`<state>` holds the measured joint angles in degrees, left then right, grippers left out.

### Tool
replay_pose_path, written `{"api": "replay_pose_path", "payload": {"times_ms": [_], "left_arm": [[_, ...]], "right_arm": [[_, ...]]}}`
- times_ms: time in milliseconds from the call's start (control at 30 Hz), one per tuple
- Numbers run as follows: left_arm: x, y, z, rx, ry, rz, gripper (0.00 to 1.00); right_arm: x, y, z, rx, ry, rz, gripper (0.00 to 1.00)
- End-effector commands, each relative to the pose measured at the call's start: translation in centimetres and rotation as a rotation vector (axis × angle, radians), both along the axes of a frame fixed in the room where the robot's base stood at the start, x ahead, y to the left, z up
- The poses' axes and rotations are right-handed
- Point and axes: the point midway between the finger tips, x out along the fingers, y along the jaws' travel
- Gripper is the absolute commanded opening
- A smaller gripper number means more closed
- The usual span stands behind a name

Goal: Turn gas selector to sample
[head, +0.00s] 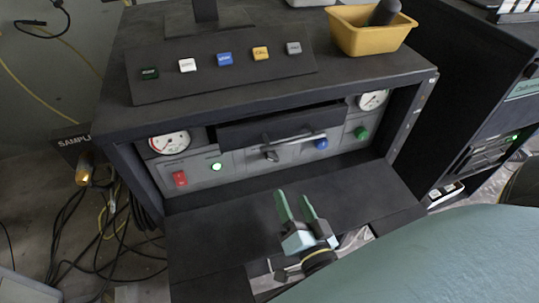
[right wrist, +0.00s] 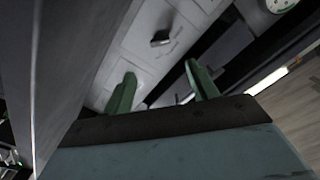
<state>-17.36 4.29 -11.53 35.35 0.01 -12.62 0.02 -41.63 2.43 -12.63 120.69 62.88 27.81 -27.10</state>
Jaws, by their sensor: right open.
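A small dark selector knob (head: 271,156) sits on the light grey panel (head: 240,170) inside the black cabinet, below a drawer handle. It also shows in the right wrist view (right wrist: 160,39), ahead of the fingers. The markings around it are too small to read. My right gripper (head: 293,198) is over the lowered black shelf, in front of and below the knob. Its green fingers are apart with nothing between them, and it does not touch the knob. My left gripper is not in view.
The panel also carries a red switch (head: 180,179), a lit green button (head: 216,166), a blue knob (head: 321,144) and a green knob (head: 361,133). A handle bar (head: 295,139) juts out just above the selector. A yellow bin (head: 368,36) stands on top.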

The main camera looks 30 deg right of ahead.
Motion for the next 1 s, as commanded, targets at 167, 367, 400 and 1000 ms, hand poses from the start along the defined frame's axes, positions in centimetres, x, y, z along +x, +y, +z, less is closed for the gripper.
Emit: {"api": "replay_pose_path", "payload": {"times_ms": [167, 367, 400, 1000], "left_arm": [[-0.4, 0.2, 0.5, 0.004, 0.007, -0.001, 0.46], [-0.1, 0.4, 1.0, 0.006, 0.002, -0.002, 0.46], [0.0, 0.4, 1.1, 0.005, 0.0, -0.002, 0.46], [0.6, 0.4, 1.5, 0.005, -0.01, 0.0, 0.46]], "right_arm": [[3.1, -0.7, 0.3, 0.0, -0.005, 0.0, 0.58], [7.2, -1.7, 0.4, 0.0, -0.006, 0.0, 0.58], [7.9, -1.9, 0.3, 0.0, -0.004, 0.0, 0.58], [12.3, -2.9, 0.1, 0.0, -0.001, 0.002, 0.58]]}}
